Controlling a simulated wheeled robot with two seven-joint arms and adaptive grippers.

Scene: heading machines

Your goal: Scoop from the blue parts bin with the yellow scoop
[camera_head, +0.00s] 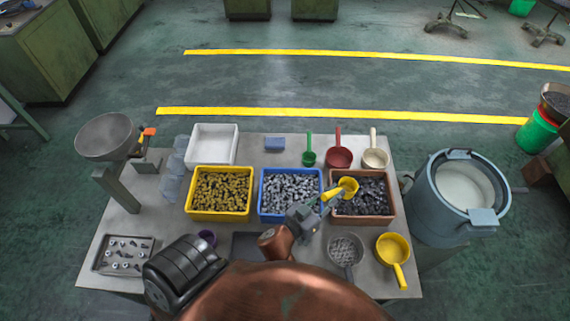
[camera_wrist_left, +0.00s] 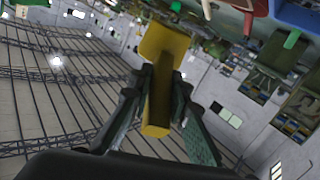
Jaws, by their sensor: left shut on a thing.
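The blue parts bin (camera_head: 263,213) stands in the middle of the table, filled with grey metal parts. My left gripper (camera_head: 318,208) is shut on the handle of a small yellow scoop (camera_head: 348,186). The scoop's cup is over the left part of the brown bin (camera_head: 391,195), to the right of the blue bin. Its height above the dark parts there is hard to tell, and I cannot see what is in the cup. In the left wrist view the yellow scoop (camera_wrist_left: 166,45) has its handle between both fingers (camera_wrist_left: 160,98). My right gripper is not in view.
A yellow bin (camera_head: 219,216) of brass-coloured parts stands left of the blue bin. Behind are a white tray (camera_head: 228,146), a blue block (camera_head: 274,143) and green, red and cream scoops. A sieve (camera_head: 346,251) and yellow pan (camera_head: 393,249) lie front right. A blue drum (camera_head: 432,218) stands right.

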